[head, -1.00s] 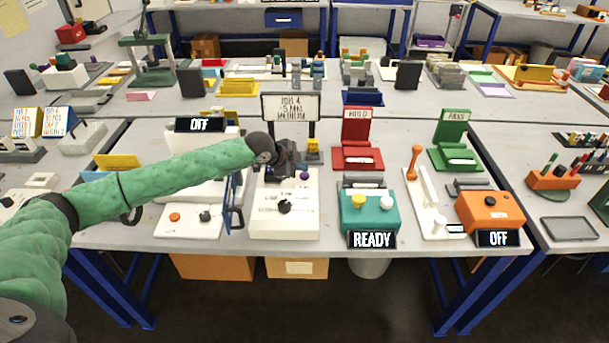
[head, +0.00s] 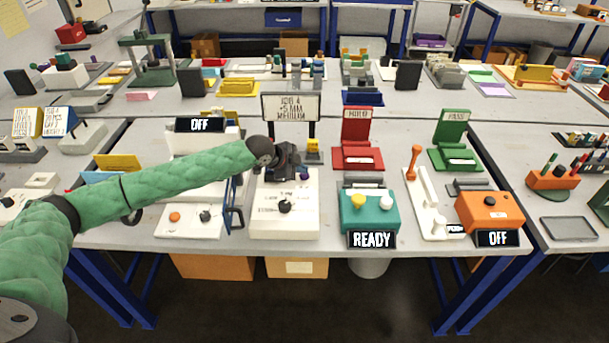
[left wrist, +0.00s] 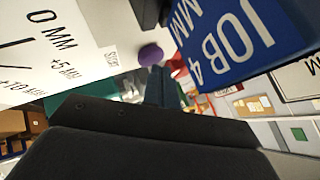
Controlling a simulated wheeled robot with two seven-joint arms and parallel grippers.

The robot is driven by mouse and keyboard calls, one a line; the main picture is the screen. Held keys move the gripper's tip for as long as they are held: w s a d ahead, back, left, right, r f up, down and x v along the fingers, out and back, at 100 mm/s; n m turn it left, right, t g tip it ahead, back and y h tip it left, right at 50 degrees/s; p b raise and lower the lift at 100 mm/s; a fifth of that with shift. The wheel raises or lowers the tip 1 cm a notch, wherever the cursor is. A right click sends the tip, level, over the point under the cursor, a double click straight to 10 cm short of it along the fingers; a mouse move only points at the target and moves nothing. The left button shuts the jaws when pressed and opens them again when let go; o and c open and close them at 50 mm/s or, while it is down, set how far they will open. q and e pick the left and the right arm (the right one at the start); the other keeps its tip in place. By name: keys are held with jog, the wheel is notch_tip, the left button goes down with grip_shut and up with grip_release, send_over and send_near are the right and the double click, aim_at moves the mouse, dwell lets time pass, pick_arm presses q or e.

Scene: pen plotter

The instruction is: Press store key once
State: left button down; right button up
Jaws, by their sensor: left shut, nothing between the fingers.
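The store key is a round purple button (left wrist: 150,53) beside a small label on the white panel in the left wrist view. In the head view the purple key (head: 304,174) is at the back right of the white plotter unit (head: 268,222), which has a black knob (head: 285,206). My left gripper (head: 290,172) is over the back of this unit, just left of the key. Its shut, empty fingers (left wrist: 160,82) point toward the key in the left wrist view. Whether they touch it cannot be told. My right gripper is not in view.
A JOB 4, +5 MM, MEDIUM sign (head: 291,107) stands behind the unit; a blue JOB 4 card (left wrist: 235,40) is close in the left wrist view. A teal READY box (head: 370,213) is to the right. A blue-framed stand (head: 233,205) is to the left.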

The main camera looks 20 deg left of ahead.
aim_at(301, 176)
pick_arm(q)
jog(key=shift+f, duration=0.45)
dwell(0.4)
dwell(0.3)
jog(key=shift+r+p, duration=0.8)
jog(key=shift+r, duration=0.1)
jog(key=shift+r+p, duration=1.9)
jog(key=shift+r, duration=0.65)
jog(key=shift+f, duration=0.1)
